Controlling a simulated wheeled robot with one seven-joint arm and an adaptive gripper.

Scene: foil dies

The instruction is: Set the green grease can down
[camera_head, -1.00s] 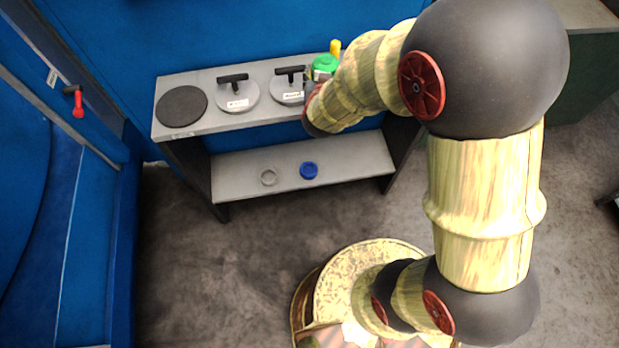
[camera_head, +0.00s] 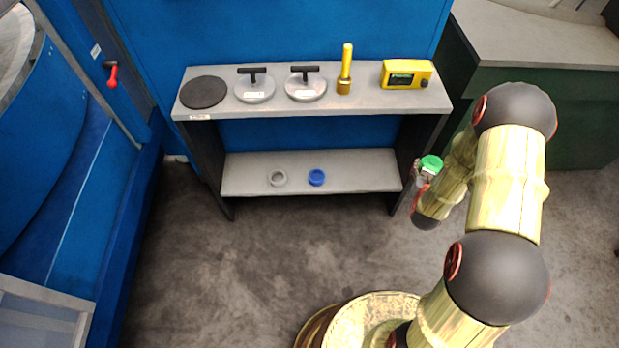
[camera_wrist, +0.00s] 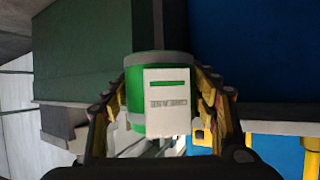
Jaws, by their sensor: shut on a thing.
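The green grease can (camera_head: 430,163) is held in my gripper (camera_head: 422,179), off to the right of the shelf unit and apart from it. In the wrist view the green can (camera_wrist: 135,95), with a white label, sits between the two fingers of my gripper (camera_wrist: 165,105), which are shut on its sides. The can's underside is hidden in the head view.
The shelf unit's grey top (camera_head: 220,120) carries a black disc (camera_head: 203,92), two grey handled dies (camera_head: 254,88), a yellow-handled tool (camera_head: 346,70) and a yellow meter (camera_head: 407,74). A dark green bench (camera_head: 510,95) stands right.

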